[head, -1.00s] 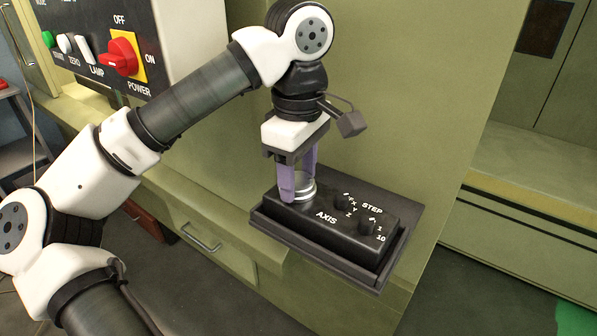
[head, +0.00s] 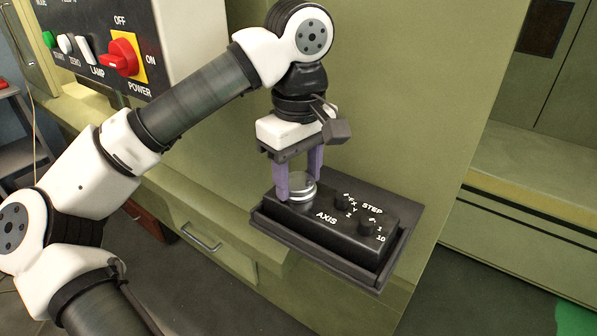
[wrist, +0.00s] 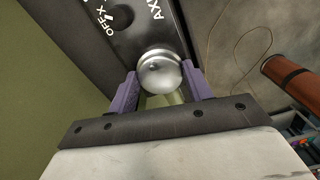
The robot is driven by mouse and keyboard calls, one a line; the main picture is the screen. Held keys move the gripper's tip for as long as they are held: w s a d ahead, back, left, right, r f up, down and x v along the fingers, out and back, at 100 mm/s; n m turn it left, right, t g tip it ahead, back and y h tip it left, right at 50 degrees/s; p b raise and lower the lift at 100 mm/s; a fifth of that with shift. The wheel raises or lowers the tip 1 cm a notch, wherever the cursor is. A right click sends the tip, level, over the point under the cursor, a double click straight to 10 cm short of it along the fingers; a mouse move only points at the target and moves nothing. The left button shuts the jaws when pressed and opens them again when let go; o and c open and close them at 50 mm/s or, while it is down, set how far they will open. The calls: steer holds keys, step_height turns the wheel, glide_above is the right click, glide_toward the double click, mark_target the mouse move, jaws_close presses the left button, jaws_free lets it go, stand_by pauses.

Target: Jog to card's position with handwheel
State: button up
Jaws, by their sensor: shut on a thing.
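The handwheel (head: 302,189) is a small silver disc at the left end of a black pendant box (head: 325,218). It also shows in the wrist view (wrist: 160,72). My gripper (head: 299,182) points down with its purple fingers on either side of the handwheel, shut on it. In the wrist view my gripper (wrist: 161,85) has a finger at each side of the wheel. The AXIS knob (head: 342,201) and the STEP knob (head: 367,228) stand to the right of the wheel. No card is in view.
The pendant sits in a dark tray (head: 376,281) on the green machine's front. A control panel (head: 100,45) with a red POWER switch (head: 122,57) is at upper left. A drawer handle (head: 201,240) is below left. The wrist view shows a brown cylinder (wrist: 291,77) at right.

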mark_target(300, 181)
steer(key=o, duration=1)
steer(key=shift+r, duration=0.15)
step_height(300, 181, up, 14)
steer(key=shift+f+p, duration=0.2)
steer(key=shift+p, duration=0.1)
steer(key=shift+d, duration=0.15)
